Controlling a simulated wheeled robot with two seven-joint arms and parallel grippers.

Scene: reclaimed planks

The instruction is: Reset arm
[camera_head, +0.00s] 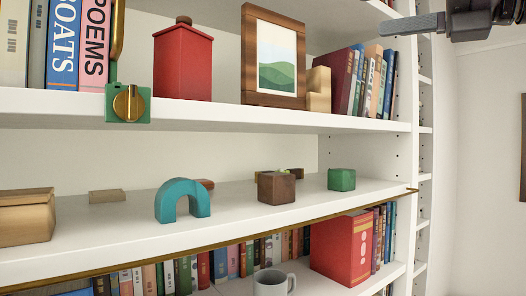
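My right gripper (414,24) shows only in part at the top right edge, as a dark body with a grey finger reaching left. It hangs in front of the upper shelf's right end and the white upright, and nothing is seen held. The rest of it is cut off by the frame's top, so its opening is hidden. My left gripper is not in view.
On the middle shelf (110,226) are a teal arch (183,196), a brown cube (277,188), a green cube (341,179) and a wooden box (26,216). The upper shelf holds a red canister (183,65), a framed picture (273,57) and books. A mug (272,283) stands below.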

